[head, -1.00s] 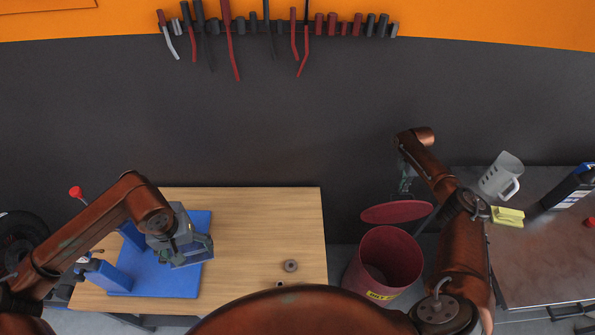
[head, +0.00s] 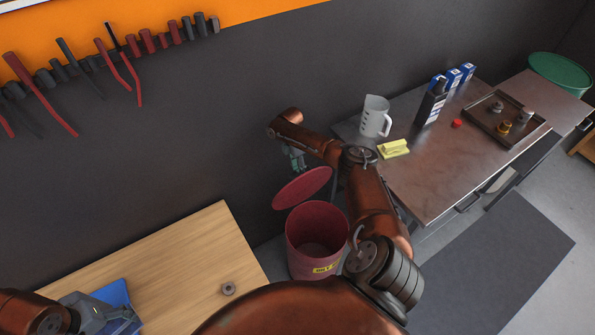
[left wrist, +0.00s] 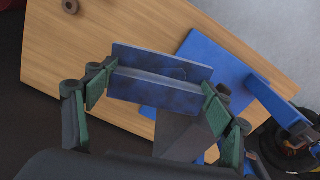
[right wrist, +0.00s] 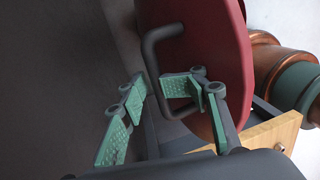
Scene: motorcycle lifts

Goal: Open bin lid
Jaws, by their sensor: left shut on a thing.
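The red bin (head: 318,238) stands between the wooden table and the metal bench, with a yellow label on its front. Its mouth is uncovered and the inside shows. The round red lid (head: 302,187) is raised and tilted at the bin's rear. In the right wrist view the lid (right wrist: 222,50) stands nearly edge-on with a dark bar handle (right wrist: 150,58). My right gripper (head: 296,160) is behind the lid; its fingers (right wrist: 162,108) are spread apart, near the handle's lower end.
The metal bench (head: 430,180) holds a measuring jug (head: 375,117), a yellow pad (head: 394,149), a dark bottle (head: 431,103) and a tray (head: 478,118). A grey mat (head: 500,255) lies on clear floor.

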